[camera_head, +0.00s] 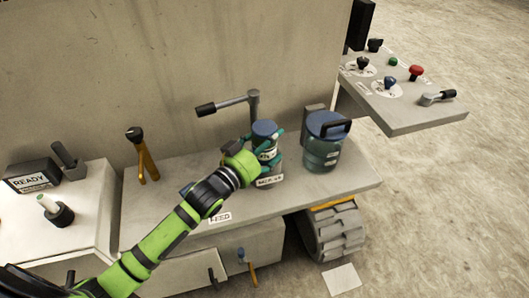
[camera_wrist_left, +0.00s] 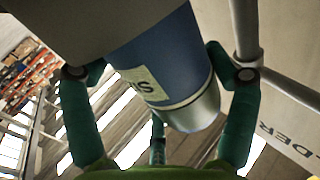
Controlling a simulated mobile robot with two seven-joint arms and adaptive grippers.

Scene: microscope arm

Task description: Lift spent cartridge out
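A blue-topped cartridge (camera_head: 264,129) with a white label stands at the middle of the grey bench, above a greenish cylinder (camera_head: 269,171) with its own label. My left gripper (camera_head: 266,143) reaches it from the left, with teal fingers around its sides. In the left wrist view, the cartridge (camera_wrist_left: 172,58) shows as a blue cylinder with a pale label and silver end. Fingers of the gripper (camera_wrist_left: 158,62) bend in on both sides, and their tips appear to touch it. A third finger shows below. My right gripper is not in view.
A teal canister (camera_head: 321,155) with a dark handle stands close on the right. A post with a black-gripped lever (camera_head: 225,105) rises just behind the cartridge. An orange-legged tool (camera_head: 145,160) stands left. A control panel (camera_head: 410,120) juts out at right.

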